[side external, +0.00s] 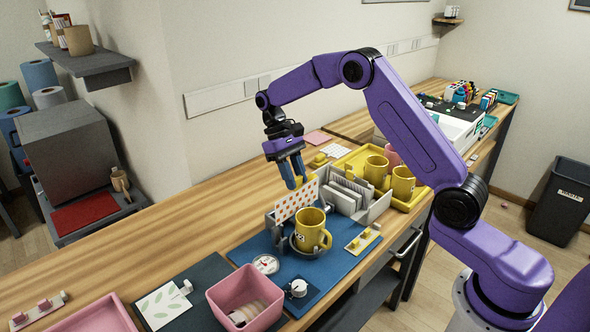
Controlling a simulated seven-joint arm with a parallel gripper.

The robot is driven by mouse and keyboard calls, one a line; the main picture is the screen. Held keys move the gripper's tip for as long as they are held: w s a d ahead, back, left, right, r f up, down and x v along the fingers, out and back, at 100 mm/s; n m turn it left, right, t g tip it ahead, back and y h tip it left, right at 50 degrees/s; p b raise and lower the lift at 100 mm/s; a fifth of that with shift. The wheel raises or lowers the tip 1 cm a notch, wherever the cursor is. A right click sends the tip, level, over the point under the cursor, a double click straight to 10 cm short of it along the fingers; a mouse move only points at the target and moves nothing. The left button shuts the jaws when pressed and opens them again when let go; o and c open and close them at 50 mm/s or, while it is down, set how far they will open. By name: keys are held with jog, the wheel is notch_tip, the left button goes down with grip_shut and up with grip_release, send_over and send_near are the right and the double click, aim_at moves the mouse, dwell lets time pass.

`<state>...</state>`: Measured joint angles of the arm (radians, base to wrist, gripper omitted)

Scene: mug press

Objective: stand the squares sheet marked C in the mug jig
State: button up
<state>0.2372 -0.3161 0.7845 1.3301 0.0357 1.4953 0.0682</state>
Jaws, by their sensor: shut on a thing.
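A white sheet with orange squares (296,203) hangs upright below my gripper (294,184), just behind and left of a yellow mug (311,229). My gripper's blue fingers are shut on the sheet's top edge, where a small yellow part shows. The mug stands in the grey mug jig (275,226) on a blue mat. The sheet's lower edge is at the jig's back; I cannot tell whether it rests in the jig or is just above it. The letter C is too small to read.
A grey rack (378,206) of several upright sheets stands close right of the held sheet. Behind it, a yellow tray (419,200) holds several mugs. A pink bin (228,291), a round dial (266,264) and a leaf-patterned sheet (163,304) are in front.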

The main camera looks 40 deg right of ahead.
jog(key=shift+f, duration=2.5)
jog(key=o, duration=1.5)
jog(key=shift+r, duration=0.1)
notch_tip(320, 180, up, 6)
send_over(298, 199)
jog(key=w, duration=0.1)
jog(key=shift+w+d, duration=0.1)
jog(key=shift+w, duration=0.05)
